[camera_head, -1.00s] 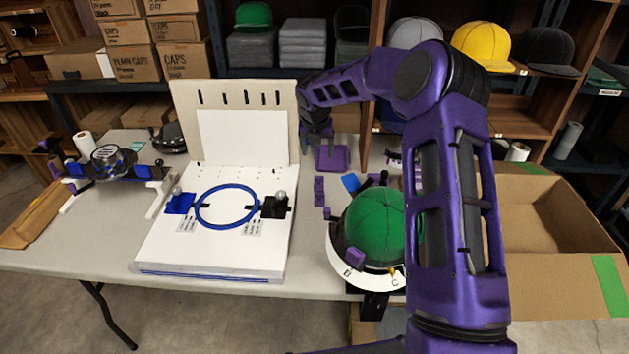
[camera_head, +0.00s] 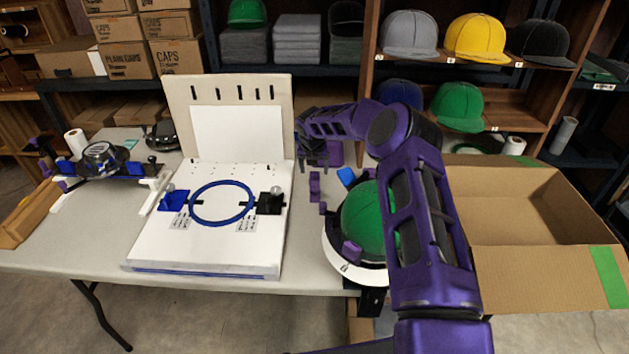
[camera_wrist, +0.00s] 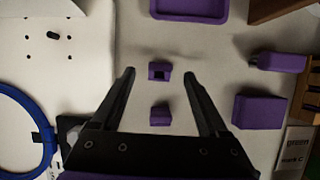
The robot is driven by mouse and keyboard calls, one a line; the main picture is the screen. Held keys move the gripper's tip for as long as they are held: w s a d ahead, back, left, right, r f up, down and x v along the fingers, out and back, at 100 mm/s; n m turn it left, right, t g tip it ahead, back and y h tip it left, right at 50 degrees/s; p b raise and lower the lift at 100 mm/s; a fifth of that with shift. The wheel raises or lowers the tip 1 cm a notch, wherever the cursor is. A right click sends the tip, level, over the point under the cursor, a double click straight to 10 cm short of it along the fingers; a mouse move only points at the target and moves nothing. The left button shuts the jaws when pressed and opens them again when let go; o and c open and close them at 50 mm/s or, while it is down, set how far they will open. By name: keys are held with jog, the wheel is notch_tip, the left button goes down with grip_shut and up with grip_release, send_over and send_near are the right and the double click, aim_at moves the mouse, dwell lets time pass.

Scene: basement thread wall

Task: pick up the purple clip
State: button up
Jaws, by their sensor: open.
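Two small purple clips show in the wrist view, one with a dark notch (camera_wrist: 160,71) level with the fingertips, the other (camera_wrist: 160,114) nearer the palm. I cannot tell which one the task means. My gripper (camera_wrist: 159,76) is open, one finger on each side of the line of clips, and holds nothing. Its height above the table is hard to judge. In the head view, small purple pieces (camera_head: 315,192) lie on the table between the white board and the green cap. There my gripper (camera_head: 313,156) is just behind them.
A purple tray (camera_wrist: 190,8) lies beyond the clips. Larger purple blocks (camera_wrist: 260,111) lie to the right. The white board with its blue hoop (camera_head: 247,212) stands left, and the green cap on its holder (camera_head: 368,222) stands close by on the right.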

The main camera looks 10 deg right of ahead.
aim_at(315, 173)
jog(key=shift+x, duration=1.8)
grip_shut()
